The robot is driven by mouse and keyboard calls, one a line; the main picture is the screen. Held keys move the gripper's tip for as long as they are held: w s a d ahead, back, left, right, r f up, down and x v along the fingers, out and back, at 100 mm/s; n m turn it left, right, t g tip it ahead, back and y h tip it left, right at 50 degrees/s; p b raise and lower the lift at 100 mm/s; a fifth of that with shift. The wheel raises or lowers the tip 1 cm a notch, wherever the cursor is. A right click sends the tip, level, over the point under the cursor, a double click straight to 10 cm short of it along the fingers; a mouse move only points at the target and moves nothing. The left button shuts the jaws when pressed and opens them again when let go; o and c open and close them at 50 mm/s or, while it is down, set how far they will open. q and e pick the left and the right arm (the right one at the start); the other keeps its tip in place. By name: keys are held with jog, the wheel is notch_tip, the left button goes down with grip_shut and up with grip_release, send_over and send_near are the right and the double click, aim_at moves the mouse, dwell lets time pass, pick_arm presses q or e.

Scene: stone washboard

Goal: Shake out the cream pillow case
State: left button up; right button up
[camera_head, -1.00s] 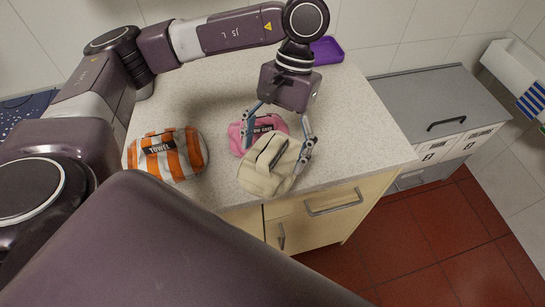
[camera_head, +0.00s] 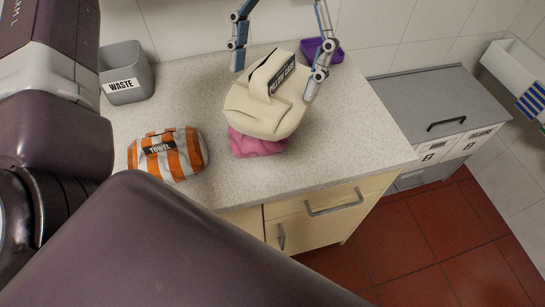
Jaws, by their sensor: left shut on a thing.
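The cream pillow case (camera_head: 262,112) is a folded bundle with a dark label on its upper right side. It is tilted and sits above a pink bundle (camera_head: 256,145), hiding much of it; it looks lifted off the counter. My left gripper (camera_head: 273,84) reaches in from the top of the head view, one finger on each side of the pillow case. It is shut on the pillow case, though the exact contact at the fingertips is hard to see. My right gripper is not in view.
An orange-and-white striped towel bundle (camera_head: 168,153) lies to the left on the speckled counter (camera_head: 350,140). A grey waste bin (camera_head: 126,70) stands at the back left, and a purple tray (camera_head: 312,50) at the back. The counter's right part is clear. A grey-topped cabinet (camera_head: 435,105) stands right.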

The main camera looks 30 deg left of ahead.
pick_arm(q)
notch_tip(320, 180, down, 20)
notch_tip(320, 180, up, 20)
jog(key=shift+w+f, duration=0.1)
notch_tip(320, 180, down, 20)
jog(key=shift+a, duration=0.1)
dwell(0.7)
